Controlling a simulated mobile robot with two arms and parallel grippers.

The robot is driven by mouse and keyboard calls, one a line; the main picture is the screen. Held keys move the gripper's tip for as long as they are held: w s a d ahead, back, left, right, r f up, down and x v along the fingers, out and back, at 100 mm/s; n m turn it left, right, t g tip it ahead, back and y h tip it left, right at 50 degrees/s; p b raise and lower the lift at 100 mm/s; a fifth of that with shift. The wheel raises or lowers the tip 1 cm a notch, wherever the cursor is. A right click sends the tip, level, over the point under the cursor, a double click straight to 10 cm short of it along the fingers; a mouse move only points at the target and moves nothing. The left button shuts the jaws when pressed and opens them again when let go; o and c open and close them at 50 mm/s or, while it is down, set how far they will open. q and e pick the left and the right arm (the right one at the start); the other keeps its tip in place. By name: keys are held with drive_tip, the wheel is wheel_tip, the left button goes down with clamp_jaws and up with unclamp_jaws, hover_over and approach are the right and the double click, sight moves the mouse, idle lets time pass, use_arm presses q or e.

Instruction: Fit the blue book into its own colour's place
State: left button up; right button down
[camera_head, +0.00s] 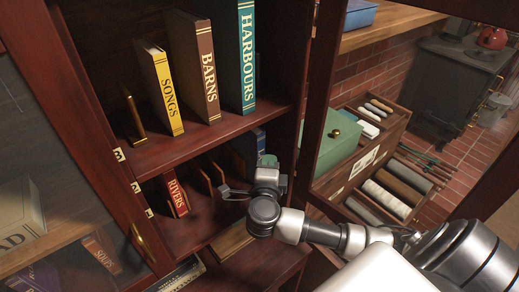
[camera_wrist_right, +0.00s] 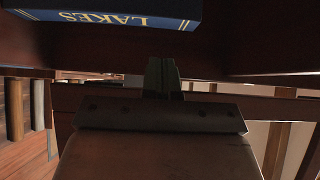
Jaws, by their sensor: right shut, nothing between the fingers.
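The blue book shows in the wrist view as a blue spine (camera_wrist_right: 120,10) with yellow lettering LAKES, upside down in that picture and cut by the top edge. In the head view a small blue part of it (camera_head: 260,138) shows at the right of the lower shelf, beyond the wooden dividers (camera_head: 216,172); my wrist hides its lower part. My right gripper (camera_head: 226,192) is in front of the lower shelf. In the wrist view its fingers (camera_wrist_right: 163,75) are together and empty, apart from the book. My left gripper is not in view.
A red RIVERS book (camera_head: 177,195) stands left on the lower shelf. Yellow SONGS (camera_head: 162,90), brown BARNS (camera_head: 201,70) and teal HARBOURS (camera_head: 246,60) stand above. Open cabinet doors flank the shelves. A green box (camera_head: 333,140) stands on a drawer unit at right.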

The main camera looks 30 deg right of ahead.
sight(248, 140)
drive_tip(key=w+p, duration=0.1)
drive_tip(key=w, duration=0.2)
drive_tip(key=shift+w+r, duration=0.1)
drive_tip(key=shift+w, duration=0.55)
drive_tip(key=shift+w+a, duration=0.1)
drive_tip(key=shift+w, duration=0.2)
drive_tip(key=w, duration=0.5)
drive_tip(key=shift+a, duration=0.2)
drive_tip(key=shift+s, duration=0.1)
drive_tip(key=shift+p, duration=0.3)
